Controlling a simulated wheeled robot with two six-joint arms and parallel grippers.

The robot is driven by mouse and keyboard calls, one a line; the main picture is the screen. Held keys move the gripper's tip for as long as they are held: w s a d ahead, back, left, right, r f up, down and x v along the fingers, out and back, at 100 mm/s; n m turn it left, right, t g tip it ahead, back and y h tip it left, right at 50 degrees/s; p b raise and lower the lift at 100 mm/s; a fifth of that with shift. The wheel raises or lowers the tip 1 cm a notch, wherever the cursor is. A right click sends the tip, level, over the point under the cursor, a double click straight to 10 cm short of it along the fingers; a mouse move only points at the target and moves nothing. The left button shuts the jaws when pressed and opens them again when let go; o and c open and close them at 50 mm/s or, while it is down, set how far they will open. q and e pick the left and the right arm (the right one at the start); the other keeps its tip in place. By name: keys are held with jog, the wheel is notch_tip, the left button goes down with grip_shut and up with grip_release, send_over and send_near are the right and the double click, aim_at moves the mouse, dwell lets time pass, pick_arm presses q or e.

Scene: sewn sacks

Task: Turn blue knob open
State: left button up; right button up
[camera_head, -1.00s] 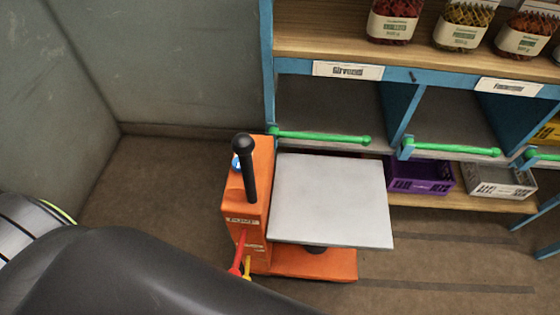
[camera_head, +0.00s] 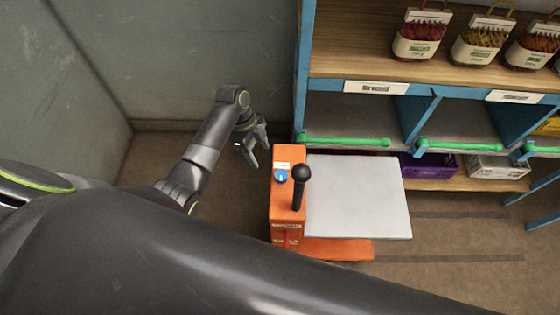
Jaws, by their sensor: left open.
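The blue knob (camera_head: 281,175) sits on top of the orange machine (camera_head: 284,210), with a white mark on it and a small label behind it. A black lever (camera_head: 300,188) with a round head stands just right of the knob. My left gripper (camera_head: 254,156) is open and empty. It hangs to the upper left of the knob in the picture, apart from it. My right gripper is not in view.
A pale square plate (camera_head: 358,197) juts right from the machine. A blue-framed shelf (camera_head: 303,70) with green rails (camera_head: 345,141) and a purple crate (camera_head: 428,165) stands behind. Grey walls (camera_head: 170,60) close off the left. My dark arm link covers the foreground.

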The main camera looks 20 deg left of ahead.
pick_arm(q)
notch_tip(320, 180, up, 10)
jog(key=w+d+r+m+p, duration=0.1)
jog(key=m+p, duration=0.1)
jog(key=m, duration=0.3)
jog(key=g+b, duration=0.1)
jog(key=b, duration=0.5)
send_near(281, 174)
jog(key=p+x, duration=0.1)
jog(key=x, duration=0.7)
jog(key=shift+s+d+f+p, duration=0.1)
jog(key=shift+s+f+p, duration=0.05)
jog(key=shift+f+p, duration=0.25)
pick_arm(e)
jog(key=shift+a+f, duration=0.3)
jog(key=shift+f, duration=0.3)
pick_arm(q)
jog(key=c, duration=1)
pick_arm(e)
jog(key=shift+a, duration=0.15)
pick_arm(q)
jog(key=shift+r, duration=0.1)
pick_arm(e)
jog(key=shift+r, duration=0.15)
